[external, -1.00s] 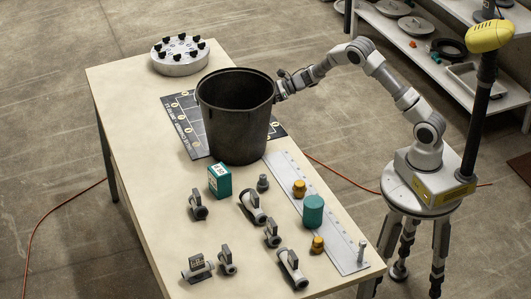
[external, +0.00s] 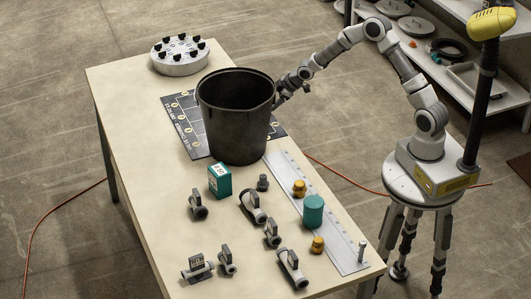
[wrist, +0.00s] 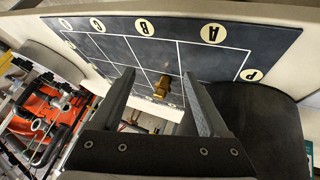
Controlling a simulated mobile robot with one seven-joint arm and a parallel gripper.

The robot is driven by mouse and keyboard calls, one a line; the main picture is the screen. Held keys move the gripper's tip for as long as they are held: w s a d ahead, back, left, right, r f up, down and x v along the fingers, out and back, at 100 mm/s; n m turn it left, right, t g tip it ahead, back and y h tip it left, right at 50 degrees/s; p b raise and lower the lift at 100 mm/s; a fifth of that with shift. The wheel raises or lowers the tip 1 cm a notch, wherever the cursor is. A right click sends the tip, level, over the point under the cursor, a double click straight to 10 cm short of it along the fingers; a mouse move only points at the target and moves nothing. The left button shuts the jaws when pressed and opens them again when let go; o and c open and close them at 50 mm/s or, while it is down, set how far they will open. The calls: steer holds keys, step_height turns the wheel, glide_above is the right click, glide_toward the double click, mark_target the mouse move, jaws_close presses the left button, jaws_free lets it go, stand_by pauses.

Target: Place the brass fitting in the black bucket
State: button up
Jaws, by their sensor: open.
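The black bucket (external: 235,125) stands upright on the table, over part of a dark marked mat (external: 180,112). In the wrist view, the bucket's dark wall (wrist: 255,115) is close on the right. A small brass fitting (wrist: 162,86) lies on the mat (wrist: 205,62), seen between my fingers and apart from them. In the external view I cannot make this fitting out; the bucket seems to hide it. My gripper (external: 280,98) is low beside the bucket's right side, pointing down toward the table. It also shows in the wrist view (wrist: 158,76), open and empty.
Several grey valves (external: 252,206), a teal box (external: 219,181), a teal cylinder (external: 313,211) and two brass-coloured pieces (external: 299,188) (external: 317,244) occupy the table's near half. A metal strip (external: 345,245) runs along the right edge. A round flange (external: 180,58) sits at the far end.

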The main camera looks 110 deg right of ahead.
mark_target(243, 106)
steer(key=a+m, duration=0.1)
steer(key=m, duration=0.1)
steer(key=a+m+y, duration=0.1)
steer(key=a+m, duration=0.1)
steer(key=shift+a+r+g+y, duration=0.1)
steer(key=shift+a+g+y, duration=0.2)
steer(key=shift+w+m, duration=0.15)
steer(key=shift+m, duration=0.15)
steer(key=w+d, duration=0.2)
steer(key=w, duration=0.1)
steer(key=w+d, duration=0.2)
steer(key=w, duration=0.1)
steer(key=w+d, duration=0.2)
steer(key=w, duration=0.1)
steer(key=shift+w+d, duration=0.15)
steer(key=shift+w, duration=0.15)
steer(key=shift+x, duration=2.5)
steer(key=shift+c, duration=0.3)
steer(key=shift+d, duration=0.1)
jaws_close()
